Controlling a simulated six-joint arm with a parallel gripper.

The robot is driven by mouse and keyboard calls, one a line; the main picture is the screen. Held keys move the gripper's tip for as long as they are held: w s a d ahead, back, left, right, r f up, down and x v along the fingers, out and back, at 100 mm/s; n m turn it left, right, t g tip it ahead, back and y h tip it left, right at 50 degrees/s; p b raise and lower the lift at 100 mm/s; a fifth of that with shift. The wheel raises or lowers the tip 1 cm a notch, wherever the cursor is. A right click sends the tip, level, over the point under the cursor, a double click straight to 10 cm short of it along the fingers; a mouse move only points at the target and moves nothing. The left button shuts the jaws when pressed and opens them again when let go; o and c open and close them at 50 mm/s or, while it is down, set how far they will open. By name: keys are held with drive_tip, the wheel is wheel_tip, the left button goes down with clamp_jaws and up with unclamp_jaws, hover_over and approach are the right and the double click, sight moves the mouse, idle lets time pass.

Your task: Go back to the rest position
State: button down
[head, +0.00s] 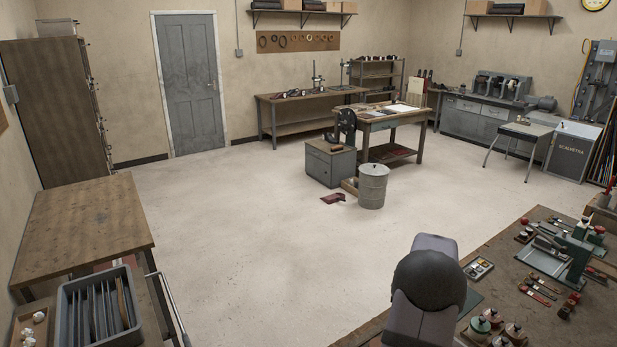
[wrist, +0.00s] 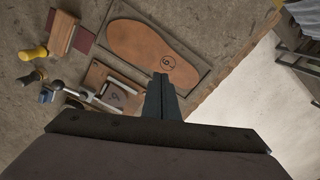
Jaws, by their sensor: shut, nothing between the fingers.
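My gripper (wrist: 161,88) shows in the wrist view with its two dark fingers together and nothing between them. It is above the workbench, near its edge. A tan leather sole (wrist: 140,48) marked with a 6 lies on a dark board beyond the fingertips. A smaller marked piece (wrist: 115,97) on a board lies left of the fingers, beside a metal clamp-like tool. In the head view part of my arm stands at the lower middle, in front of the bench; my fingers are not visible there.
The workbench (head: 480,250) at the lower right carries a green hand-operated machine (head: 578,250), brushes and small jars. A grey tray (head: 62,318) with dark strips stands at the lower left. A metal drum (head: 372,187) stands on the floor. The floor's middle is mostly clear.

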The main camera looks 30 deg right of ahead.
drive_tip(key=w+a+r+n, duration=0.2)
drive_tip(key=w+a+n, duration=0.1)
drive_tip(key=a, duration=0.8)
drive_tip(key=w+a+r+n, duration=0.2)
drive_tip(key=w+a+n, duration=0.15)
drive_tip(key=a, duration=0.85)
drive_tip(key=s+a+n, duration=0.3)
drive_tip(key=s+a, duration=0.1)
drive_tip(key=a, duration=0.5)
drive_tip(key=s+a+f+n, duration=0.1)
drive_tip(key=s+a+n, duration=0.2)
drive_tip(key=a, duration=0.6)
drive_tip(key=s, duration=0.2)
drive_tip(key=shift+s+a+f+b, duration=0.2)
drive_tip(key=shift+s+a+b, duration=0.05)
drive_tip(key=shift+s+b, duration=0.1)
